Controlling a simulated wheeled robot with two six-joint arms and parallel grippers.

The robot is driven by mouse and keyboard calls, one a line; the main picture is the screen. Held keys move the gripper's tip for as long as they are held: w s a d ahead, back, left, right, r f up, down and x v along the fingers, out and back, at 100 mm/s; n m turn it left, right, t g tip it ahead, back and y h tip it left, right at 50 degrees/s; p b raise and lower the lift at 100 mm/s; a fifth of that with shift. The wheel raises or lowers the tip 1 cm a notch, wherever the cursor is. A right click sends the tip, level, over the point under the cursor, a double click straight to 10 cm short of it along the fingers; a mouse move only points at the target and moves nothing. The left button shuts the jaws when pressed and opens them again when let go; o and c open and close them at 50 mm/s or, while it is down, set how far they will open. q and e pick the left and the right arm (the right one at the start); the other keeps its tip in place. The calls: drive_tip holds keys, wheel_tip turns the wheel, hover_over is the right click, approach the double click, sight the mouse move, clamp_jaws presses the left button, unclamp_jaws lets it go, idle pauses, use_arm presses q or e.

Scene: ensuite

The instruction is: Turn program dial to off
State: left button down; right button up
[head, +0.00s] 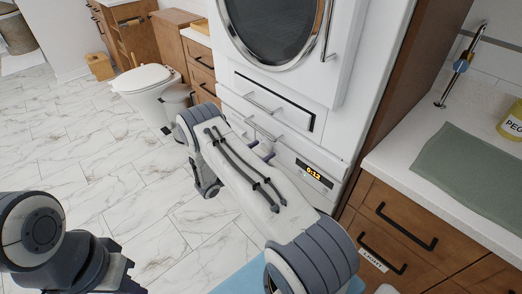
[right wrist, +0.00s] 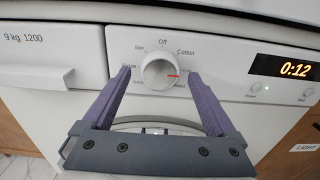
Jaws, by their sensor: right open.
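The round white program dial (right wrist: 158,72) sits on the washing machine's panel in the right wrist view. Its red mark points right and slightly down, below the Cotton label. The Off label (right wrist: 162,42) is directly above the dial. My right gripper (right wrist: 159,75) is open, with one purple finger on each side of the dial; I cannot tell whether they touch it. In the head view the right gripper (head: 263,150) shows only in part behind my arm, and the dial is hidden.
The lit display (right wrist: 295,71) reads 0:12, right of the dial. A detergent drawer (right wrist: 52,54) is on the left. The washer stands below another white appliance (head: 270,30). A wooden counter unit (head: 400,225) stands close on the right. Open marble floor (head: 120,170) lies left.

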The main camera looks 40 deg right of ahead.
drive_tip(key=shift+d, duration=0.3)
drive_tip(key=c, duration=1.4)
drive_tip(key=shift+o, duration=0.2)
drive_tip(key=shift+n, duration=0.4)
